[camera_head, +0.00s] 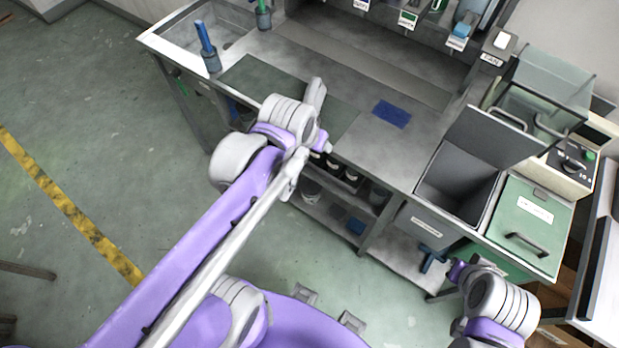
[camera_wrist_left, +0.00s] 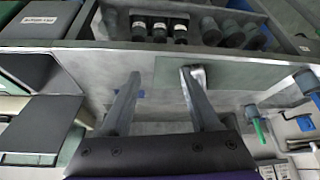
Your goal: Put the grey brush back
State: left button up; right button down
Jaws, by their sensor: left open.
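My left gripper (camera_wrist_left: 159,76) is open in the left wrist view, its two dark fingers apart above the worktop. A dark green-grey mat (camera_wrist_left: 171,74) lies below and beyond the fingertips, near the bench's front edge. A small light-grey piece (camera_wrist_left: 199,76) shows on the mat just behind the right-hand fingertip. I cannot tell whether it is the grey brush or how much the finger hides. In the head view my left arm covers part of the mat (camera_head: 250,82) and the gripper's jaws cannot be made out. My right gripper is out of view.
A blue-handled tool stands in a grey cup (camera_head: 211,62) near the sink (camera_head: 172,36); a green-handled one stands in another cup (camera_head: 264,19). A blue cloth (camera_head: 392,114) lies right of the mat. An open grey bin (camera_head: 430,224) and green-lidded bin (camera_head: 528,207) stand at right.

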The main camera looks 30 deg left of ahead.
pick_arm(q)
jog(key=s+d+f+m, duration=0.1)
jog(key=s+d+f, duration=0.2)
jog(key=s, duration=0.4)
jog(key=shift+s+f, duration=0.2)
jog(key=shift+f, duration=0.65)
dwell(0.4)
